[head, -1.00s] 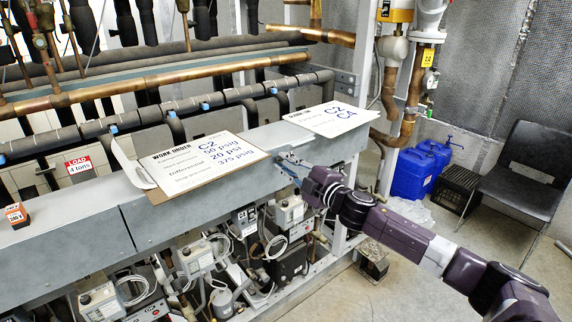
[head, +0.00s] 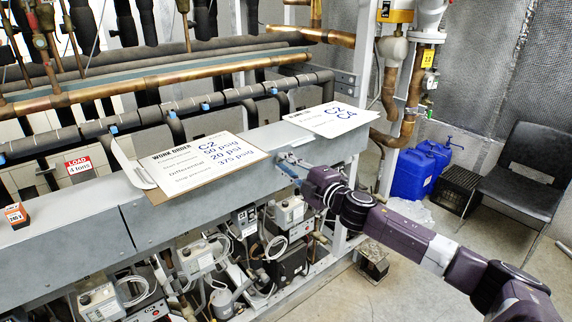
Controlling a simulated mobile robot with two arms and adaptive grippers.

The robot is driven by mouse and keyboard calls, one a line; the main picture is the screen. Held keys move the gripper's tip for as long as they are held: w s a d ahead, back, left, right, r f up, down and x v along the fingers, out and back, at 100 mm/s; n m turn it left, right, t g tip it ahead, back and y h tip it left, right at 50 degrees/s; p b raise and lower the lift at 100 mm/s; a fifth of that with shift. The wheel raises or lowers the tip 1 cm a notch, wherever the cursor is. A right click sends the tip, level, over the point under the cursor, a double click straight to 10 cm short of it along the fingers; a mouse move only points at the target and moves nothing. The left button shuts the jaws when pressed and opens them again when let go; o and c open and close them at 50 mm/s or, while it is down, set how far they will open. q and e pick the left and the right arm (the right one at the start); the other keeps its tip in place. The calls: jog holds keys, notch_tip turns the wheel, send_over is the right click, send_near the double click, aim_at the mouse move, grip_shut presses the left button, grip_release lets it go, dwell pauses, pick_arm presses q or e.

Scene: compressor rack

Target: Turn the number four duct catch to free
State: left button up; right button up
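The grey metal duct (head: 72,234) runs along the front of the rack, from the left edge to the middle of the picture. My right gripper (head: 286,160) is at the duct's upper front edge, between the two paper sheets. Its fingertips look to be at or very near the duct there. A catch is too small to make out, and the gripper and wrist cover that spot. I cannot tell whether the fingers are open or shut. My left gripper is not in view.
A work order clipboard (head: 206,166) and a second sheet (head: 332,119) lie on the duct. Compressor controls (head: 202,257) sit below. Blue jugs (head: 412,176) and a black chair (head: 519,184) stand at right, with open floor in front.

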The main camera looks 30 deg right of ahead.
jog(key=o, duration=0.3)
jog(key=shift+s+f, duration=0.1)
jog(key=shift+s, duration=0.05)
jog(key=shift+s+d, duration=0.15)
jog(key=shift+s, duration=1.8)
jog(key=shift+s+d, duration=0.15)
jog(key=shift+s, duration=1.8)
jog(key=shift+s+d, duration=0.15)
jog(key=shift+s, duration=1.8)
